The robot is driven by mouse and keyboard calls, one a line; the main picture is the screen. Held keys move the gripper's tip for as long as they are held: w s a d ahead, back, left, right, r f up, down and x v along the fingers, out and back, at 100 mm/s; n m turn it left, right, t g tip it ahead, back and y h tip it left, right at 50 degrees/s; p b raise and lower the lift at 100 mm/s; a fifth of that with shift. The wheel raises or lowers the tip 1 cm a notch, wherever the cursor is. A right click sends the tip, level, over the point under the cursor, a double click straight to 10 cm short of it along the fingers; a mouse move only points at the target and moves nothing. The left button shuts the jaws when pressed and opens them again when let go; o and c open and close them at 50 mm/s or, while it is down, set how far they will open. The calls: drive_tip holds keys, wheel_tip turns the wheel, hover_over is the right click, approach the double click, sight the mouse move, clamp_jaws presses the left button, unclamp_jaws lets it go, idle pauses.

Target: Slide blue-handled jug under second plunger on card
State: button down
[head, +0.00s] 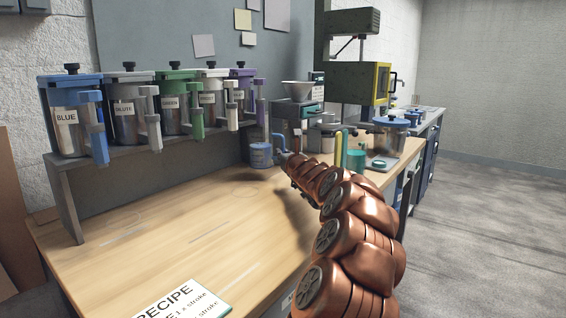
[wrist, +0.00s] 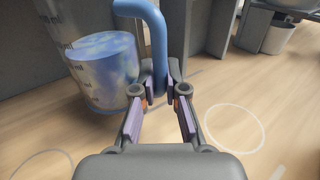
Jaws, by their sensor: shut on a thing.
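A clear graduated jug (head: 261,156) with blue-and-white contents stands at the far right end of the bench, near the shelf's right end. It also shows at the left of the wrist view (wrist: 104,72). My gripper (head: 283,158) is shut on its blue handle (wrist: 156,38), with the fingers on either side of the handle's lower part. Several plunger dispensers stand on the shelf: blue (head: 68,115), a second with grey lid (head: 126,108), green (head: 178,100), another grey-lidded, purple (head: 243,90).
The wooden bench top (head: 150,235) is clear in front of the shelf (head: 68,205), with faint circles marked on it. A grey machine with a white funnel (head: 297,90) and a blue-lidded container (head: 391,130) stand behind and right of my arm.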

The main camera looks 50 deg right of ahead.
drive_tip(key=shift+w+d+f, duration=0.1)
drive_tip(key=shift+d+f, duration=0.1)
drive_tip(key=shift+f, duration=0.05)
drive_tip(key=shift+f+b, duration=0.7)
drive_tip(key=shift+f, duration=0.8)
drive_tip(key=shift+a, duration=0.1)
drive_tip(key=shift+f, duration=0.25)
drive_tip(key=c, duration=1.2)
unclamp_jaws()
drive_tip(key=shift+r, duration=0.15)
drive_tip(key=shift+r, duration=0.15)
drive_tip(key=shift+b+v, duration=1.8)
drive_tip(key=shift+v, duration=4.15)
